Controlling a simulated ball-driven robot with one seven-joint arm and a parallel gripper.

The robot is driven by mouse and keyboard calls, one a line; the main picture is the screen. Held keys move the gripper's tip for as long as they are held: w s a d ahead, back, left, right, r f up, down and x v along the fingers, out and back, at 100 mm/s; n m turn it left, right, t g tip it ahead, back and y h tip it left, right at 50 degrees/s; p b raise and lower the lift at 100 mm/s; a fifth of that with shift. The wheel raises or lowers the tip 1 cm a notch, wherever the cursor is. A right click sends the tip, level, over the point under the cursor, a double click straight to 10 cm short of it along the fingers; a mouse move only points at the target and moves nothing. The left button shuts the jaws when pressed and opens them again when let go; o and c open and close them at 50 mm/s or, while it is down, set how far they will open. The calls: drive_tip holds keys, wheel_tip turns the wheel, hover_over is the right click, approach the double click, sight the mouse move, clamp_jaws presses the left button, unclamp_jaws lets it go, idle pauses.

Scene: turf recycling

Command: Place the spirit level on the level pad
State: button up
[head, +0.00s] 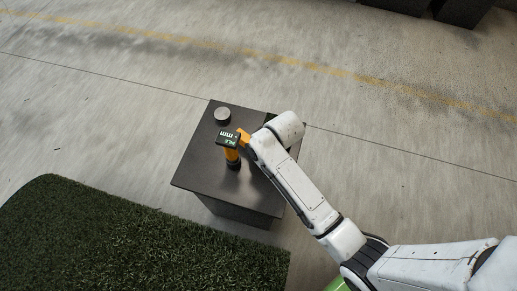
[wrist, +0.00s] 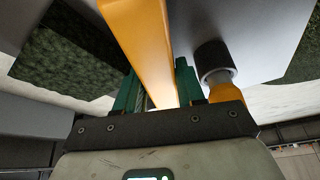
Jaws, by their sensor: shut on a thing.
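My gripper (wrist: 157,78) is shut on an orange bar, the spirit level (wrist: 143,35). Green fingers flank the bar in the wrist view, and it runs up out of that picture. In the head view a small orange part (head: 243,136) shows at the end of my arm, over the dark table; the rest of the grip is hidden. I cannot tell whether the bar touches anything. I cannot pick out the level pad for sure; a black patch (head: 269,118) at the table's far right corner is partly hidden by my arm.
An upright gauge with an orange stem and green "mm" head (head: 228,138) stands on the grey table (head: 198,165), close beside my gripper. Its dark collar (wrist: 212,60) shows in the wrist view. A round grey puck (head: 222,115) sits farther back. Green turf (head: 110,235) lies front left.

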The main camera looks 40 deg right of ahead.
drive_tip(key=shift+f, duration=0.9)
drive_tip(key=shift+f, duration=0.15)
drive_tip(key=o, duration=0.9)
